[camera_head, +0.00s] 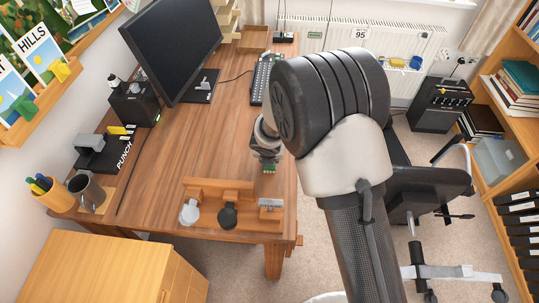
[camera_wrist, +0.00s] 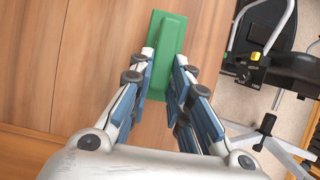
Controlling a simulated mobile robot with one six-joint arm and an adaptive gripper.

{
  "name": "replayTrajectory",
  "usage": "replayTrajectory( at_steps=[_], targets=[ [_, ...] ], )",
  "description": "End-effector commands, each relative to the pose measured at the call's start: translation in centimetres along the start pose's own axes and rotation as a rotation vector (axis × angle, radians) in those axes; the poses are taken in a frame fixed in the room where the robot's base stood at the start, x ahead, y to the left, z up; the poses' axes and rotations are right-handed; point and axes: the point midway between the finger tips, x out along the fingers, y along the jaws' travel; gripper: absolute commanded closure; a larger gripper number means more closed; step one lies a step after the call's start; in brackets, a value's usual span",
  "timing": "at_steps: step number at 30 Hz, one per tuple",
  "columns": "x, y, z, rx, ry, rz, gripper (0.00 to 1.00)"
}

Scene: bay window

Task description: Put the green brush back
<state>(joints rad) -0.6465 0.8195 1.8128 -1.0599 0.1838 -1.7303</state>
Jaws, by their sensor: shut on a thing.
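The green brush (camera_wrist: 164,42) is between the two fingers of my gripper (camera_wrist: 164,62) in the wrist view, its long green block pointing away from the palm. In the head view my gripper (camera_head: 267,153) is over the right side of the desk, and only a small green part of the brush (camera_head: 269,168) shows below it. The rest is hidden by the gripper. A wooden rack (camera_head: 218,190) stands at the desk's front edge, nearer the camera than the gripper. It bears a white round-ended item (camera_head: 189,212), a black one (camera_head: 228,215) and a grey plate (camera_head: 271,204) at right.
The wooden desk (camera_head: 160,165) is clear in the middle. A monitor (camera_head: 152,50), keyboard (camera_head: 262,80), black box (camera_head: 133,103), mug (camera_head: 88,191) and pen cup (camera_head: 53,193) stand on it. An office chair (camera_head: 428,185) is beyond the desk's right edge.

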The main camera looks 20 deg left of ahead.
Motion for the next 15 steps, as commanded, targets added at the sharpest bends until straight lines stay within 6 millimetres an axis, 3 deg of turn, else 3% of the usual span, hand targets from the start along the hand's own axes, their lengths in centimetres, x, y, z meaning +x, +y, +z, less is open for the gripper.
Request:
replayTrajectory(
  at_steps=[15],
  targets=[
    [0.50,0.00,-0.23,0.000,0.000,0.000,1.00]
  ],
)
